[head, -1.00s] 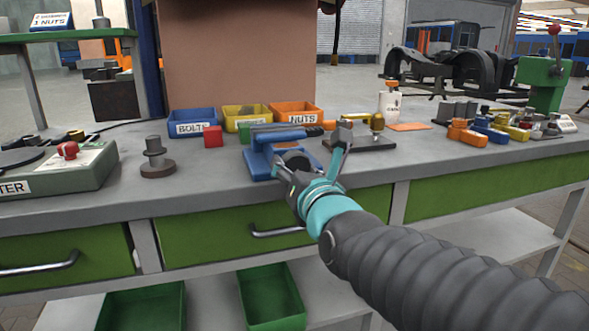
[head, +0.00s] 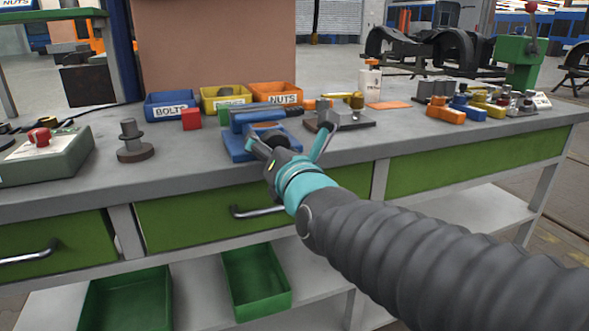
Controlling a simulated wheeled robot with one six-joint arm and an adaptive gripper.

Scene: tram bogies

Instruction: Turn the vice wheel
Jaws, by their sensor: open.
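The blue vice (head: 237,146) stands on the grey workbench near its front edge. Its dark round wheel (head: 270,137) faces the front and is partly hidden by my gripper. My gripper (head: 290,137) is open and empty, with its fingers spread in front of the vice. One finger is at the left, over the front of the vice, and the other is to the right of the wheel. I cannot tell whether either finger touches the wheel.
Bolts (head: 171,106), yellow (head: 223,98) and nuts (head: 275,92) bins stand behind the vice. A dark plate with a brass-coloured part (head: 355,119) is close to the right. A stepped metal cylinder (head: 133,143) stands at the left. Drawer handles (head: 258,211) stick out below.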

